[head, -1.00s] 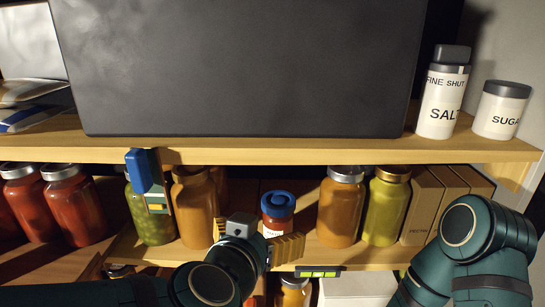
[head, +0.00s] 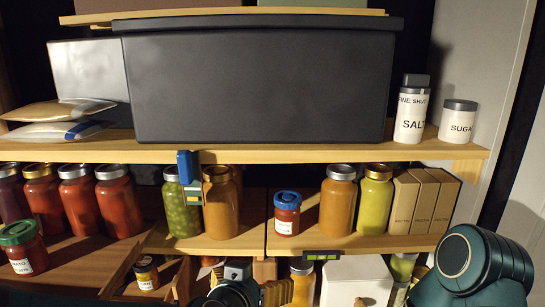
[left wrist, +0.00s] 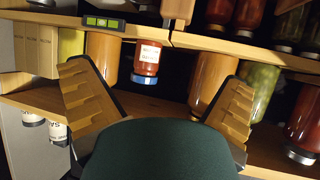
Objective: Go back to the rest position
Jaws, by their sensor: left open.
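My left gripper (head: 232,284) is at the bottom of the head view, low in front of the shelves. In the left wrist view, which is upside down, its two ribbed tan fingers (left wrist: 157,78) are spread wide with nothing between them. A small red jar with a blue lid (head: 287,213) stands upright on the middle shelf, apart from the gripper. It also shows beyond the fingers in the left wrist view (left wrist: 147,59). At the lower right of the head view is part of my right arm; its gripper is out of view.
Amber jars (head: 337,205), a yellow-green jar (head: 375,203) and brown boxes (head: 423,205) share the middle shelf. A red jar with a green lid (head: 22,250) stands at the left. A large dark box (head: 260,85) fills the top shelf beside the salt container (head: 411,115). A green level (head: 323,256) sits on the shelf edge.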

